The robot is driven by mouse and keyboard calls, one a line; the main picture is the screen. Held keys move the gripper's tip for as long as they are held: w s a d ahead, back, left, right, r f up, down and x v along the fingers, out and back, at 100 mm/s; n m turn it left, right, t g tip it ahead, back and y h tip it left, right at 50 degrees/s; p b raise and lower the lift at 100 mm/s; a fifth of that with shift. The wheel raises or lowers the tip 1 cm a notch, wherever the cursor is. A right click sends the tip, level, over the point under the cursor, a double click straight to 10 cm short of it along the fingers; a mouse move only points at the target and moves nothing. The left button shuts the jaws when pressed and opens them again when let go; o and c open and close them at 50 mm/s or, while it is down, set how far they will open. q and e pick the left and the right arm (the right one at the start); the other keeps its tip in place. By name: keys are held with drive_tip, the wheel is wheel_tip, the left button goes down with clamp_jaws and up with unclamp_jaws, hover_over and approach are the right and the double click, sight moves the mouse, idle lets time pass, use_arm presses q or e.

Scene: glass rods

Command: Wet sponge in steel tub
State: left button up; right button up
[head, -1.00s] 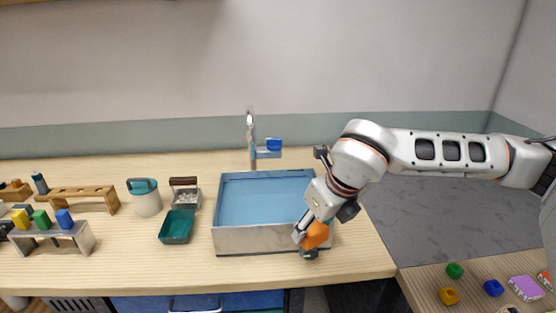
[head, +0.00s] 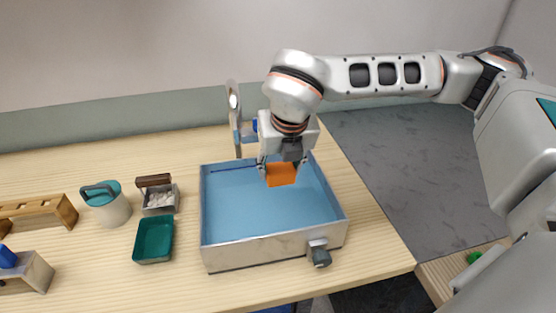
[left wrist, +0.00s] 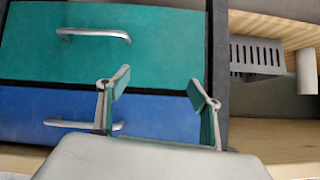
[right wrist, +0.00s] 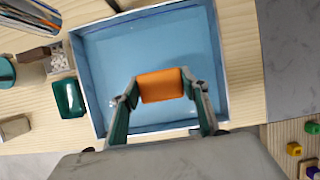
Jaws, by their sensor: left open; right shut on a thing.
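The orange sponge (head: 281,175) is held between the fingers of my right gripper (head: 279,165), above the steel tub. In the right wrist view the sponge (right wrist: 161,86) is clasped between both fingertips, over the tub's blue inside. The steel tub (head: 262,250) has a steel front wall and a blue interior; I cannot tell whether the sponge touches its bottom. A faucet (head: 236,120) stands at the tub's back edge, partly hidden by my right arm. My left gripper (left wrist: 156,88) is open and empty, facing a teal drawer and a blue drawer in the left wrist view.
Left of the tub stand a green tray (head: 153,240), a small box with a brown-handled brush (head: 158,194) and a teal-lidded jar (head: 107,205). A dark knob (head: 320,255) is on the tub's front right. The counter in front of the tray is clear.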

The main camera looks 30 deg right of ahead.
wheel_tip(320, 180, down, 10)
drive_tip(key=b, duration=0.6)
drive_tip(key=shift+w+r, duration=0.1)
drive_tip(key=shift+r, duration=0.1)
drive_tip(key=shift+f+b, duration=0.5)
drive_tip(key=shift+f, duration=0.4)
drive_tip(key=shift+f+b, duration=0.4)
drive_tip(key=shift+f, duration=0.5)
